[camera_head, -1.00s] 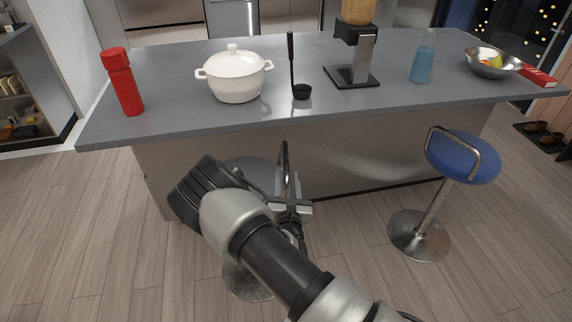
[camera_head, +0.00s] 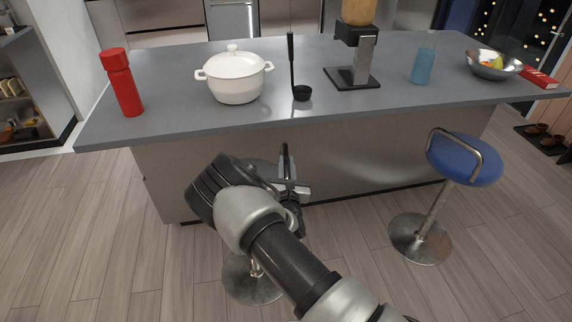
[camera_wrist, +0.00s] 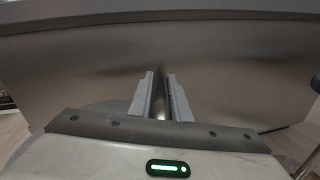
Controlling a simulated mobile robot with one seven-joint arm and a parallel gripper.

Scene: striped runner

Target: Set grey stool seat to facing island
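The grey stool is mostly hidden behind my arm in the head view. A sliver of its grey seat (camera_head: 262,170) shows by the island, its metal back rail (camera_head: 284,160) rises beside my fingers, and its round chrome base (camera_head: 250,287) stands on the floor. The kitchen island (camera_head: 350,150) is just beyond the seat. My gripper (camera_head: 291,188) is at the rail. In the wrist view my two fingers (camera_wrist: 160,98) stand close on either side of the shiny rail (camera_wrist: 160,92) and look shut on it. The contact itself is hard to see.
A blue stool (camera_head: 465,158) stands to the right, apart from my arm. The wooden floor in front is clear.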

